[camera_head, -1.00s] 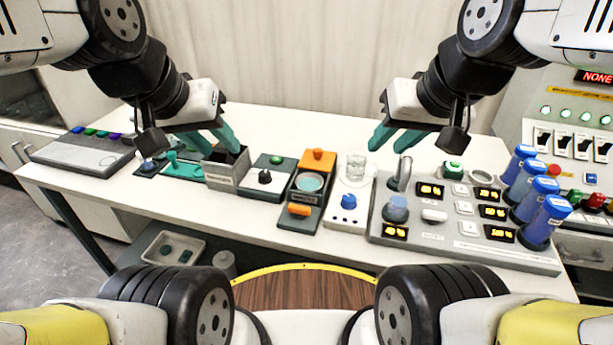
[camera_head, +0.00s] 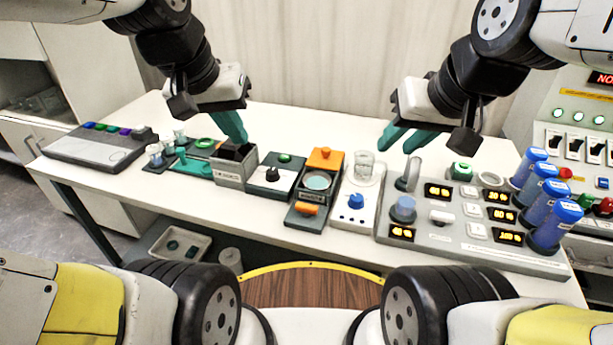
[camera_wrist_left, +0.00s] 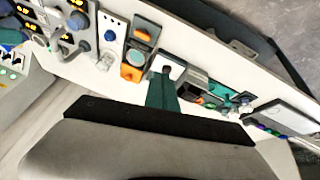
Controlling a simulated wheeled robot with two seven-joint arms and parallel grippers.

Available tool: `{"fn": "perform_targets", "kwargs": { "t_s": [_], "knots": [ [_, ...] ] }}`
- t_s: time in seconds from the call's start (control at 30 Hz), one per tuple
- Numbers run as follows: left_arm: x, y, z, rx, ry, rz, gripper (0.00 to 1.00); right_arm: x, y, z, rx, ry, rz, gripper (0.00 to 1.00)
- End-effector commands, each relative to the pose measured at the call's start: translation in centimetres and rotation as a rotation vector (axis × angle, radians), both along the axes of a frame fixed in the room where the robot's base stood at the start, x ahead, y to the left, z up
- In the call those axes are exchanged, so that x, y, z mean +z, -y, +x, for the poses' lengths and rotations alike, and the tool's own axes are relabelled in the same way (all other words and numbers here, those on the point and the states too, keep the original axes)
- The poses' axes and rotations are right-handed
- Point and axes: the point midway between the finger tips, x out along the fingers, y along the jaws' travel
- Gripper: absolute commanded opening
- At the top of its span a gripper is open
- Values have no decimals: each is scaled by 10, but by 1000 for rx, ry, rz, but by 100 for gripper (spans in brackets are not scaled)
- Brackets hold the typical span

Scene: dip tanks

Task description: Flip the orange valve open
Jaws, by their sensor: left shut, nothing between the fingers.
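The orange valve handle (camera_head: 307,209) lies crosswise on the front of a dark grey dip unit (camera_head: 297,219) in the head view. It also shows near the top of the left wrist view (camera_wrist_left: 142,35). A round basin (camera_head: 317,181) sits behind the handle, and an orange block (camera_head: 325,158) stands at the unit's back. My left gripper (camera_head: 238,135) is shut and empty, above and behind the grey box, left of the valve and apart from it. In the left wrist view its teal fingers (camera_wrist_left: 162,92) are together. My right gripper (camera_head: 402,140) is open and empty, above the table's back right.
A grey box (camera_head: 236,171) and a black-knob unit (camera_head: 272,176) stand left of the valve unit. A blue-knob unit (camera_head: 356,201) with a glass beaker (camera_head: 364,168) stands right. A display panel (camera_head: 475,235) with blue cylinders (camera_head: 555,224) fills the table's right side.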

Motion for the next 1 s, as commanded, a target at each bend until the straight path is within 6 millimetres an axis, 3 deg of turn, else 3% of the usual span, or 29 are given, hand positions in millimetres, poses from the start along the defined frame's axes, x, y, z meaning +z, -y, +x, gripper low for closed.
{"fn": "perform_targets", "kwargs": {
  "t_s": [0.33,0.6,0.8,1.0],
  "knots": [
    [-30,38,64,-86,-255,80,0,0,0,0,0,0,0,32],
    [-76,76,106,-144,-440,162,0,0,0,0,0,0,0,32],
    [-114,102,126,-180,-554,225,0,0,0,0,0,0,0,32],
    [-139,117,134,-195,-619,264,0,0,0,0,0,0,0,32]
  ]
}}
